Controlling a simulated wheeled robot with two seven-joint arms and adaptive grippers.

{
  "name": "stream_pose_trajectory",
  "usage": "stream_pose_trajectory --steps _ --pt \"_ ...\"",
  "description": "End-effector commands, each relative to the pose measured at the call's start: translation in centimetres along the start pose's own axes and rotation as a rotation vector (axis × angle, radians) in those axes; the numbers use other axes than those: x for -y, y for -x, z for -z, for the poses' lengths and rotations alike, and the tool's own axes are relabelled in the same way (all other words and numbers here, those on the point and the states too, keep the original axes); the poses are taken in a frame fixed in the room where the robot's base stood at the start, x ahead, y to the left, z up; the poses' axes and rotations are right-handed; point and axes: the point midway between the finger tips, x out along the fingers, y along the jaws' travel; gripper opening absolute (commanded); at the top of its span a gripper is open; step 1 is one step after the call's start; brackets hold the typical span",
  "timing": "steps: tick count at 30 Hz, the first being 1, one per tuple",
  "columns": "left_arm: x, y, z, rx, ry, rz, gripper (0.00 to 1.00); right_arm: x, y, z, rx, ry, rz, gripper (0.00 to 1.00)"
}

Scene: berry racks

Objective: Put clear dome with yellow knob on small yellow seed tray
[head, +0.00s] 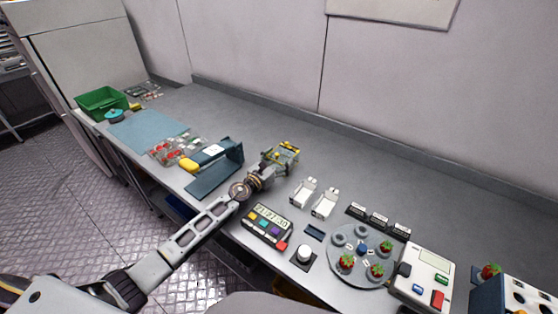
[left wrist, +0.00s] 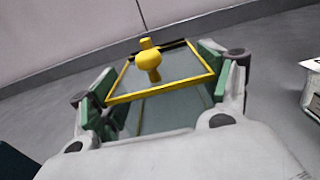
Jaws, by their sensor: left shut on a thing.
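The clear dome with yellow edging (left wrist: 180,90) sits between the green finger pads of my left gripper (left wrist: 165,88). Its yellow knob (left wrist: 150,61) stands up from the top panel. In the head view my left gripper (head: 279,159) is shut on the dome (head: 284,151) over the back-middle of the bench. I cannot tell whether the dome is raised or resting on something. The small yellow seed tray cannot be made out; the gripper and dome may hide it. My right gripper is not in view.
A blue stand (head: 222,163) is left of the gripper, with a yellow object (head: 188,164) beside it. Two white holders (head: 304,191) stand to the right. A keypad device (head: 268,224) and a round berry plate (head: 338,265) lie nearer the front. The bench behind is clear.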

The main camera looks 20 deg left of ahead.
Motion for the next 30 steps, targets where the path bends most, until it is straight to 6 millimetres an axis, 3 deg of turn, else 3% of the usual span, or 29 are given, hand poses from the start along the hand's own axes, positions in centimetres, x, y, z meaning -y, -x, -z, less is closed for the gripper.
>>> stream_pose_trajectory --steps 4,5,9,30 --pt "0.0 -0.01 0.24 0.001 0.0 0.0 0.52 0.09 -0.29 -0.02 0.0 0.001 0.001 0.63" --pt "0.0 0.0 0.23 0.0 0.0 0.0 0.81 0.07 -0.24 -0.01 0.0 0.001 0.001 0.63" --pt "0.0 0.0 0.19 0.0 0.0 0.0 0.99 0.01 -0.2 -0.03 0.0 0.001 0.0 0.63" --pt "-0.06 0.61 0.04 -0.002 -0.001 -0.001 0.99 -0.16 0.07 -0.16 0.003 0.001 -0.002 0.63"
